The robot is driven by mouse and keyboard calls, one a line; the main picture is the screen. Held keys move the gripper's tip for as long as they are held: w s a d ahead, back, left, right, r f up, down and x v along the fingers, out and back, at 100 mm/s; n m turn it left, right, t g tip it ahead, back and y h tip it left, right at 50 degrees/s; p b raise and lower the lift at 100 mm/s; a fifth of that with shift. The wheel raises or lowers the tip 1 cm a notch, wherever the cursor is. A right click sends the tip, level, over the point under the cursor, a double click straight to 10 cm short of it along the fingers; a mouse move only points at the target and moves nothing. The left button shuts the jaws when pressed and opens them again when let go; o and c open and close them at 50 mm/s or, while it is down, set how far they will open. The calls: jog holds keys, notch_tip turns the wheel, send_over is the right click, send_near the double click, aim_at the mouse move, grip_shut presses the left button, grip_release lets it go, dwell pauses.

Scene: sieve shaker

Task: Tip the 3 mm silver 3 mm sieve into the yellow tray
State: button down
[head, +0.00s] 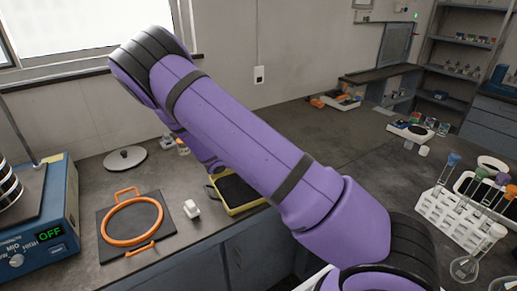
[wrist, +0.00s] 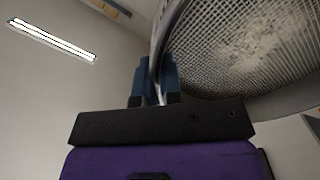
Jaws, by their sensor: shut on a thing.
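The silver sieve (wrist: 245,45) fills the upper right of the wrist view, with its mesh and pale grains or powder on it. My gripper (wrist: 158,75) has its blue fingers shut on the sieve's rim. The sieve is tilted in that view. In the head view my purple arm hides the gripper and the sieve. The yellow tray (head: 236,209) lies on the bench behind my arm, partly covered by it, with a dark inside. I cannot tell how the sieve stands over the tray.
The blue shaker (head: 62,225) with an OFF display stands at the left. An orange ring (head: 131,240) lies on a dark mat, with a small white object (head: 191,208) beside it. A round lid (head: 125,159) lies behind. A white tube rack (head: 450,217) stands at the right.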

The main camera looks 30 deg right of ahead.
jog(key=d+y, duration=0.4)
jog(key=d, duration=0.2)
jog(key=shift+f+y, duration=0.2)
jog(key=shift+y, duration=0.1)
jog(key=shift+s+d, duration=0.1)
jog(key=shift+d, duration=0.05)
jog(key=d+f+y, duration=0.1)
jog(key=d+y, duration=0.2)
jog(key=d+f+y, duration=0.1)
jog(key=shift+d+f+y, duration=0.3)
jog(key=shift+d, duration=0.1)
jog(key=shift+d, duration=0.1)
